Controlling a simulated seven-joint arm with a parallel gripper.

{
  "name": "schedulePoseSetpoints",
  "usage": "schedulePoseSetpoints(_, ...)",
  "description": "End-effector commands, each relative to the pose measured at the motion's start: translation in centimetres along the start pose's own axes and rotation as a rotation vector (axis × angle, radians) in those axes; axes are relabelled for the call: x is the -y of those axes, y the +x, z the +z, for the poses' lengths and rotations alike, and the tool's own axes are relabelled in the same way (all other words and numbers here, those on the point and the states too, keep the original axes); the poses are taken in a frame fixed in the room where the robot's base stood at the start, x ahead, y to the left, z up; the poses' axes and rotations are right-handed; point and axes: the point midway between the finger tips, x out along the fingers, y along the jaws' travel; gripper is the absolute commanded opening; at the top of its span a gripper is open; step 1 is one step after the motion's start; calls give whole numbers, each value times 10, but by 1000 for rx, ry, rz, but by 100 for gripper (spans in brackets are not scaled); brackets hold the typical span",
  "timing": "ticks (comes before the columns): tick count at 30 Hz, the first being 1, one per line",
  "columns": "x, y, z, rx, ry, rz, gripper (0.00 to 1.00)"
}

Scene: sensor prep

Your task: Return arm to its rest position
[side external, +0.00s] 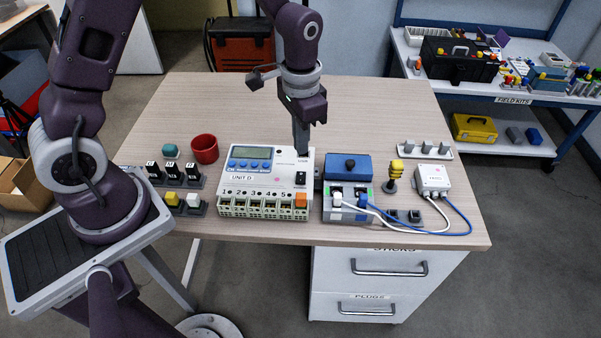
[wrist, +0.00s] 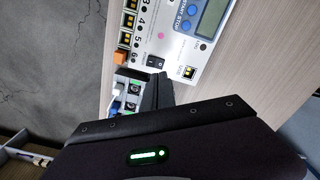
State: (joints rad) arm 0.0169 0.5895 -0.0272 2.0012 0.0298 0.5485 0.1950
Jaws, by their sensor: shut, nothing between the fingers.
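My gripper (side external: 301,138) hangs fingers down over the right back part of the white unit marked UNIT D (side external: 262,180). Its fingers are shut with nothing between them. In the wrist view the shut fingers (wrist: 157,90) appear beside the unit's black rocker switch (wrist: 156,62). I cannot tell whether the fingertips touch the unit. The switch also shows in the side view (side external: 300,179). The unit has a display, blue buttons and a row of numbered green terminals with an orange block at the right end.
A blue-topped terminal module (side external: 348,167) stands right of the unit, with white and blue wires running to a small white box (side external: 433,178). A yellow-topped part (side external: 396,171) and a grey rack (side external: 425,150) are nearby. A red cup (side external: 204,149) and labelled blocks (side external: 171,172) stand left. The table's back is clear.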

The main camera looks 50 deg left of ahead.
Motion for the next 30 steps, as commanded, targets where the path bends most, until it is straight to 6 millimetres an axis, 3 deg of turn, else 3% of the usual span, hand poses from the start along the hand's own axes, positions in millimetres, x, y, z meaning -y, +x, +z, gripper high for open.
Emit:
schedulePoseSetpoints(2,0,-25,4,-36,-14,-10,0)
schedulePoseSetpoints(5,-2,-86,26,-117,-55,-31,0)
schedulePoseSetpoints(6,-4,-111,41,-157,-76,-40,0)
schedulePoseSetpoints(9,-13,-162,86,-253,-129,-56,0)
schedulePoseSetpoints(12,-23,-192,133,-345,-180,-64,0)
schedulePoseSetpoints(15,-32,-203,172,-418,-219,-65,0)
schedulePoseSetpoints(19,-40,-205,200,-471,-248,-63,0)
schedulePoseSetpoints(30,-42,-204,207,-485,-256,-62,0)
